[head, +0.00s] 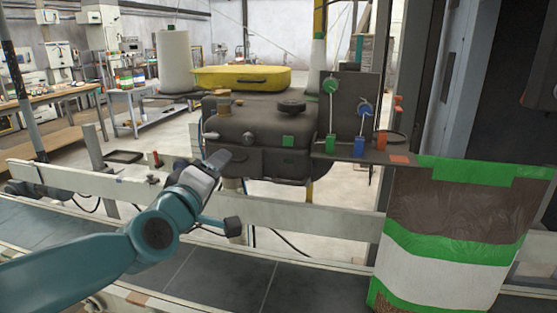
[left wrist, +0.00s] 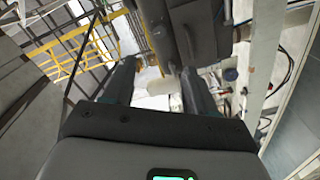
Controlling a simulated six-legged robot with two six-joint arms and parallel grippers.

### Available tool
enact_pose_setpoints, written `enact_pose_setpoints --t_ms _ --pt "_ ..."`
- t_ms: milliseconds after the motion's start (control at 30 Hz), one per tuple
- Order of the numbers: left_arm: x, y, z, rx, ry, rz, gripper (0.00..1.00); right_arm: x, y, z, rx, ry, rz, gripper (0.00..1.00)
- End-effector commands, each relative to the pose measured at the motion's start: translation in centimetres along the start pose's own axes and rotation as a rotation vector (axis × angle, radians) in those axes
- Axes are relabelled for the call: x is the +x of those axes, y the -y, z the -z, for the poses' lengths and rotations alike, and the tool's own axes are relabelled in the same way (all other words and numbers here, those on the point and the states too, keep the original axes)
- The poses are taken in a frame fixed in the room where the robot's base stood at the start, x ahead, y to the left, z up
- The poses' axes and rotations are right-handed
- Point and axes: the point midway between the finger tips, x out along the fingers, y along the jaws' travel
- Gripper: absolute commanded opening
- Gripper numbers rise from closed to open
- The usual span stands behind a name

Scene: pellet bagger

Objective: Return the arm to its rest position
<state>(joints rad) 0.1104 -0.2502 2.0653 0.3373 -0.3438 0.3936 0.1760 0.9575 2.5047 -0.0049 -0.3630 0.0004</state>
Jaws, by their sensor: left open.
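My left arm comes in from the left in the head view, and its gripper (head: 217,160) is near the middle, in front of the dark bagger machine head (head: 262,130). In the left wrist view the two fingers of the gripper (left wrist: 157,85) stand apart with nothing between them. The machine's dark body (left wrist: 198,35) shows just beyond the fingertips there. I cannot tell the exact gap between the gripper and the machine. My right gripper does not show in either view.
A filled bag (head: 440,240) with green and white bands stands at the right. A pale rail (head: 290,216) runs across above the dark conveyor (head: 215,270). A yellow case (head: 240,78) and a white thread cone (head: 174,60) sit above the machine. Workbenches stand behind at the left.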

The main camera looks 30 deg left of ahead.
Motion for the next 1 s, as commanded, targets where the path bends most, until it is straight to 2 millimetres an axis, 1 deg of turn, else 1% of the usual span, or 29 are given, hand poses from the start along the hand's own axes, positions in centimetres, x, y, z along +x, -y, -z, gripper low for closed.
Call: enact_pose_setpoints --t_ms 100,167,200,267,300,367,400,433,467,500,567,600,667,700,767,800,867,900,967,1000 --pt "0.0 0.0 0.0 0.000 0.000 0.000 0.57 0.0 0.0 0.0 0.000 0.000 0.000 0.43" --pt "0.1 -0.3 0.2 0.000 0.000 0.002 0.57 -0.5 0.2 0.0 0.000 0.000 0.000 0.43" --pt "0.6 -0.2 -0.2 0.003 0.014 0.017 0.57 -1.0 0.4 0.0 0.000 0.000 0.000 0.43" --pt "1.9 0.8 -1.7 0.009 0.053 0.057 0.57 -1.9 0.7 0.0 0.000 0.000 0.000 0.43" --pt "2.9 2.0 -3.4 0.015 0.092 0.095 0.57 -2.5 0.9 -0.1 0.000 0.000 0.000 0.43" --pt "4.2 4.5 -6.6 0.028 0.165 0.164 0.57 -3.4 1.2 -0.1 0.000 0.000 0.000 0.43" --pt "4.8 6.6 -9.1 0.041 0.223 0.216 0.57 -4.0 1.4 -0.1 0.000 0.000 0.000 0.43" --pt "5.0 8.2 -11.1 0.053 0.270 0.255 0.57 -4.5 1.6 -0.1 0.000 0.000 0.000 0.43" --pt "5.0 9.8 -13.1 0.066 0.316 0.292 0.57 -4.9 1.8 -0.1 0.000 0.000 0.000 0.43" --pt "4.8 12.0 -15.7 0.085 0.379 0.342 0.57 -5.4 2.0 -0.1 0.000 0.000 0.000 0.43" --pt "3.7 15.3 -19.6 0.120 0.479 0.411 0.57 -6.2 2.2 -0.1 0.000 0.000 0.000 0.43" --pt "2.6 17.4 -22.0 0.146 0.547 0.455 0.57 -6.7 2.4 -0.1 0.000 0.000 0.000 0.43" --pt "0.5 20.4 -25.5 0.186 0.655 0.516 0.57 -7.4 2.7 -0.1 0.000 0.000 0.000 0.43" --pt "-1.4 22.3 -27.7 0.214 0.729 0.554 0.57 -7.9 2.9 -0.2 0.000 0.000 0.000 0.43" --pt "-4.6 24.9 -30.7 0.257 0.846 0.605 0.57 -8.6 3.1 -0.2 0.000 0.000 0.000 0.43" --pt "-7.0 26.5 -32.5 0.287 0.928 0.634 0.57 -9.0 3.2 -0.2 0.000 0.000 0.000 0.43" --pt "-10.9 28.5 -34.9 0.329 1.050 0.668 0.57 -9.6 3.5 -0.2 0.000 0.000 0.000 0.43" --pt "-13.6 29.6 -36.1 0.355 1.129 0.685 0.57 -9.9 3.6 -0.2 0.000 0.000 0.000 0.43" --pt "-17.3 30.8 -37.6 0.393 1.242 0.697 0.57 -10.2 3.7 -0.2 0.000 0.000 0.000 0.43" --pt "-19.6 31.4 -38.3 0.416 1.310 0.697 0.57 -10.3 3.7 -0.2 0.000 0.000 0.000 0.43"
